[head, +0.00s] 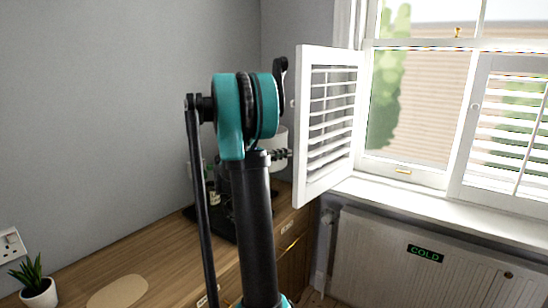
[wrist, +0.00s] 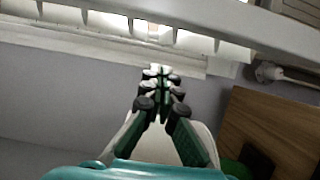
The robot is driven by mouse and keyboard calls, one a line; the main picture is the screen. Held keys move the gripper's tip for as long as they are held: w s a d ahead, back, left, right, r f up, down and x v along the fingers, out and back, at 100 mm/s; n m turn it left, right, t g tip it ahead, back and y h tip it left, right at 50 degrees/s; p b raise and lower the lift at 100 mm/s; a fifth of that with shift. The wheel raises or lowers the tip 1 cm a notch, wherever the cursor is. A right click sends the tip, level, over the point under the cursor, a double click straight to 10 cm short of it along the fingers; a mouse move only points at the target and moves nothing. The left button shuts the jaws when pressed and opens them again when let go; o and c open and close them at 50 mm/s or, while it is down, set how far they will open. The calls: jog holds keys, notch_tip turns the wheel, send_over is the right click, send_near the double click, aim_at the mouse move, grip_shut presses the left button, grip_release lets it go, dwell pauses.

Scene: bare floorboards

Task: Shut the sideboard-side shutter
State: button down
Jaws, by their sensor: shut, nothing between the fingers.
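The sideboard-side shutter (head: 303,125) is a white louvred panel on the left of the window. It stands open, swung out into the room towards the sideboard (head: 150,250). My gripper (head: 289,153) is just left of the shutter's free edge, at about mid-height, partly hidden by my arm. In the wrist view my gripper (wrist: 160,72) has its dark fingers together and empty. The white shutter frame (wrist: 225,28) crosses the top of that view, beyond the fingertips. I cannot tell whether they touch it.
The other shutter (head: 480,125) lies across the right of the window. A radiator (head: 380,265) with a "COLD" sign is below the sill (head: 430,215). On the sideboard are a potted plant (head: 37,287), an oval mat (head: 118,292), and dark items with a pale rounded thing behind my arm.

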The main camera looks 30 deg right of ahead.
aim_at(296, 155)
jog(key=shift+s+d, duration=0.6)
jog(key=shift+s, duration=0.4)
jog(key=shift+s+d, duration=0.6)
jog(key=shift+s, duration=0.35)
jog(key=shift+s, duration=0.1)
